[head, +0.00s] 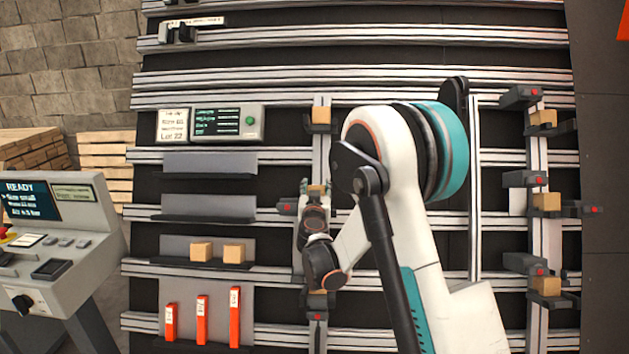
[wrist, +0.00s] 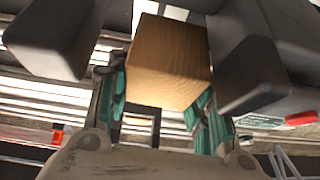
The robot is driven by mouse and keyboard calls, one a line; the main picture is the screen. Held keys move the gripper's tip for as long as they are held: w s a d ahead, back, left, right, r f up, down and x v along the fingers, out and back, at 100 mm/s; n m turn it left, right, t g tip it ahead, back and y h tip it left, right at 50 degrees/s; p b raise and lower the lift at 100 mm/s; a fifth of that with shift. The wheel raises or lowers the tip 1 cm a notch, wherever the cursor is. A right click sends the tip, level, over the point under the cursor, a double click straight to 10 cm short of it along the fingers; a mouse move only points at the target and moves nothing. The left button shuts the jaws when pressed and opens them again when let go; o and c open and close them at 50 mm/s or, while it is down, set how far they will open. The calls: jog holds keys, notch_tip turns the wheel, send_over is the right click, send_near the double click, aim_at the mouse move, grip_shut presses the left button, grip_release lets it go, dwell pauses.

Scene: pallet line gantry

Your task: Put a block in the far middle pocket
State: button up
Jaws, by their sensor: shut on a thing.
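My gripper (head: 316,204) is at the middle pocket of the left upright in the head view. It is shut on a wooden block (wrist: 170,62), which fills the space between the teal fingers in the wrist view. The block's top also shows above my gripper in the head view (head: 317,189). Dark grey pocket jaws (wrist: 245,65) stand on both sides of the block. I cannot tell whether the block touches them or is fully seated. A red-dotted clamp (head: 287,207) shows left of my gripper. My arm hides the pocket's right side.
The left upright's top pocket (head: 320,127) holds a block. Right-hand pockets hold blocks (head: 543,118), (head: 546,202), (head: 549,286). Two spare blocks (head: 201,252), (head: 234,253) sit on a shelf above several orange pieces (head: 202,318). A console (head: 60,240) stands at left.

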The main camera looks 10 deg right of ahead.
jog(key=shift+w+d+f, duration=0.1)
jog(key=shift+w+f, duration=0.1)
jog(key=shift+w, duration=0.25)
dwell(1.4)
